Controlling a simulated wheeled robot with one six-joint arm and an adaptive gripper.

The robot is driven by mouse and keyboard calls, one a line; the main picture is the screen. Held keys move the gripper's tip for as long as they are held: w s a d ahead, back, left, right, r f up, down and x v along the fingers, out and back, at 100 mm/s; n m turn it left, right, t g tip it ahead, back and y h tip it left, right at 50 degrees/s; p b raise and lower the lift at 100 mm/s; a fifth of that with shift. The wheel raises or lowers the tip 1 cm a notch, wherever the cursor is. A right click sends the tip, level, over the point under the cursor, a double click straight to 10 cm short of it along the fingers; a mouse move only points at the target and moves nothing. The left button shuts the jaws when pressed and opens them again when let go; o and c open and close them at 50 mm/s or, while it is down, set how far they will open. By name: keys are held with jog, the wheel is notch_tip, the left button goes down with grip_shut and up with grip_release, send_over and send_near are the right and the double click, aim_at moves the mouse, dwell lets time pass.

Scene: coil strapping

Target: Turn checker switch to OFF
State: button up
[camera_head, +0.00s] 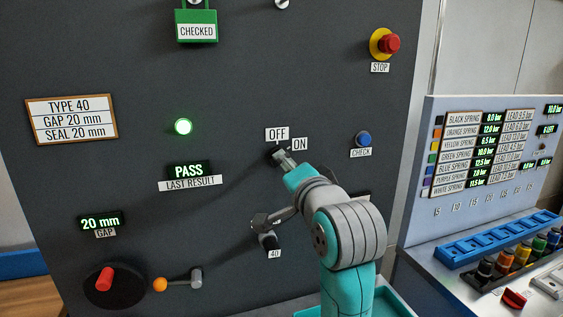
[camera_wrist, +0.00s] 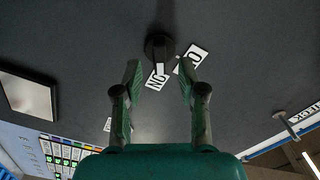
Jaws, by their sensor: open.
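The checker switch is a dark round knob (camera_wrist: 158,46) on the grey panel, ahead of my gripper in the wrist view. Its pale-tipped pointer appears to aim at the ON label (camera_wrist: 157,78); the OFF label (camera_wrist: 192,60) is beside it. In the head view the OFF label (camera_head: 277,134) and ON label (camera_head: 299,144) sit just above the switch, which my gripper (camera_head: 285,162) partly hides. In the wrist view my gripper (camera_wrist: 159,76) is open, with its fingers on either side of the ON label below the knob. I cannot tell whether it touches the knob.
A blue CHECK button (camera_head: 363,139) and a red STOP button (camera_head: 389,43) are to the right. A lit green lamp (camera_head: 183,126) and a PASS display (camera_head: 189,170) are left. A black knob (camera_head: 268,241) marked 40 is below. A spring-chart console (camera_head: 490,150) stands right.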

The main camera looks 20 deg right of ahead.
jog(key=shift+w, duration=1.95)
jog(key=shift+c, duration=0.3)
grip_shut()
